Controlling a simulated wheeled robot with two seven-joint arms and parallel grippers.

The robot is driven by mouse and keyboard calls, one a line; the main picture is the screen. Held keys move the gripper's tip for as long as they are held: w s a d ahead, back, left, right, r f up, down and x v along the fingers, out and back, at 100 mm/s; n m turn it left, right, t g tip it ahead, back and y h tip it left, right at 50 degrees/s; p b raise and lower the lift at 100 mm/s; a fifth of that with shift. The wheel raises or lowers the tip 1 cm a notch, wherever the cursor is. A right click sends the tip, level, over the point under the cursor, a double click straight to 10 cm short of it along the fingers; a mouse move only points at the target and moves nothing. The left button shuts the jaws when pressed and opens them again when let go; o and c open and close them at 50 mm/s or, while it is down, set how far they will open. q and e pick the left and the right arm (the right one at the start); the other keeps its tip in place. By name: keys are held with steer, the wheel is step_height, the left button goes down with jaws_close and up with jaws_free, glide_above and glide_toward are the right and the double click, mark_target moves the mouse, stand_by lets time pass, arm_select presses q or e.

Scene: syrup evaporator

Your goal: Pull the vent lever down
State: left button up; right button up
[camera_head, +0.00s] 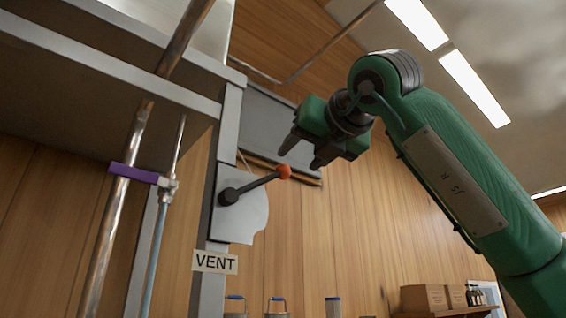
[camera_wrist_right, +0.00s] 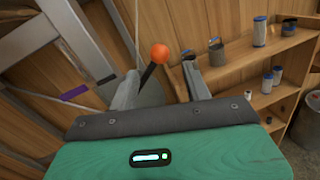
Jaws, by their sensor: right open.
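The vent lever (camera_head: 254,188) is a dark rod with an orange ball knob (camera_head: 284,171), pivoting on a pale plate (camera_head: 245,215) on a grey post. It slopes up to the right in the head view. A "VENT" label (camera_head: 215,262) is below it. My right gripper (camera_head: 301,155) is open, just above and right of the knob, fingers pointing down-left. In the right wrist view the orange knob (camera_wrist_right: 159,53) shows between the two open fingers (camera_wrist_right: 157,92), apart from both as far as I can see. My left gripper is not in view.
A metal pipe with a purple handle (camera_head: 134,173) stands left of the post. A grey metal tank (camera_head: 90,85) overhangs the upper left. Shelves (camera_wrist_right: 270,100) with jars and cans line the wall in the right wrist view. Boxes (camera_head: 423,298) sit at lower right.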

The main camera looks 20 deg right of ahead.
mark_target(287, 168)
steer(key=w+p, duration=0.1)
steer(key=w, duration=0.1)
steer(key=w+p, duration=0.1)
steer(key=w, duration=0.1)
steer(key=w+a+p, duration=0.1)
steer(key=w, duration=0.2)
steer(key=shift+w+a, duration=0.1)
steer(key=shift+w, duration=0.35)
jaws_close()
step_height(287, 168, down, 15)
steer(key=m+g+y+b, duration=0.1)
steer(key=m+g+b, duration=0.1)
steer(key=m+b, duration=1)
steer(key=b, duration=0.7)
steer(key=shift+g+y+b, duration=0.3)
steer(key=shift+b, duration=0.05)
